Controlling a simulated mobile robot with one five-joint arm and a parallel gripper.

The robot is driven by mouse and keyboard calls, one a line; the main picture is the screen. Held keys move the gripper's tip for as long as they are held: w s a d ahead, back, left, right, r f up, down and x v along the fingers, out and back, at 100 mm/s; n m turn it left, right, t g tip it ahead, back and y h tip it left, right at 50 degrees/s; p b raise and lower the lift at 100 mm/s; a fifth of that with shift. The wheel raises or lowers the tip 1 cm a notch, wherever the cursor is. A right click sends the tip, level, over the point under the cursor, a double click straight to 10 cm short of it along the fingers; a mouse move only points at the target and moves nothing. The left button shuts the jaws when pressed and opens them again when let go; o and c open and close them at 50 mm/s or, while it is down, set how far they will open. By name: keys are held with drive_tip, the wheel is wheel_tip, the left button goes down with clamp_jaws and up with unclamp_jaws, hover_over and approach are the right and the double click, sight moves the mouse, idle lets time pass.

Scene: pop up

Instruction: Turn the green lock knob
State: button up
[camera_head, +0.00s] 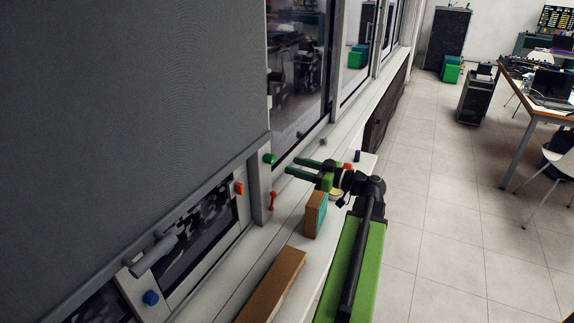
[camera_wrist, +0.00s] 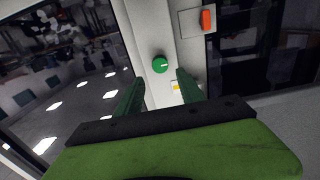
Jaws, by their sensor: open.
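The green lock knob (camera_head: 270,158) is a small round knob on the white window frame post, at the lower corner of the large pane. In the wrist view the green lock knob (camera_wrist: 160,64) shows a short pale mark on its face. My gripper (camera_head: 300,167) is open, its two green fingers pointing left toward the post. In the wrist view my gripper (camera_wrist: 156,88) has its fingertips below the knob in the picture, one on each side. The fingers look apart from the knob, and nothing is between them.
A red-orange switch (camera_head: 239,188) on a plate, a red handle (camera_head: 272,201) and a blue knob (camera_head: 151,297) are on the frame. A brown-and-teal box (camera_head: 315,214) and a long brown block (camera_head: 272,287) stand on the white sill. Open tiled floor (camera_head: 450,220) lies to the right.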

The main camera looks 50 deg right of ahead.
sight(273, 160)
drive_tip(key=x, duration=0.7)
drive_tip(key=shift+w+a, duration=0.1)
drive_tip(key=shift+w, duration=0.45)
drive_tip(key=shift+c, duration=0.4)
drive_tip(key=c, duration=0.7)
drive_tip(key=m, duration=0.5)
drive_tip(key=shift+m, duration=0.3)
drive_tip(key=m, duration=0.4)
drive_tip(key=shift+m, duration=0.3)
drive_tip(key=m, duration=0.6)
drive_tip(key=shift+a+m, duration=0.1)
drive_tip(key=shift+m, duration=0.2)
drive_tip(key=o, duration=0.5)
drive_tip(key=shift+m, duration=0.5)
drive_tip(key=o, duration=0.5)
drive_tip(key=shift+s, duration=0.1)
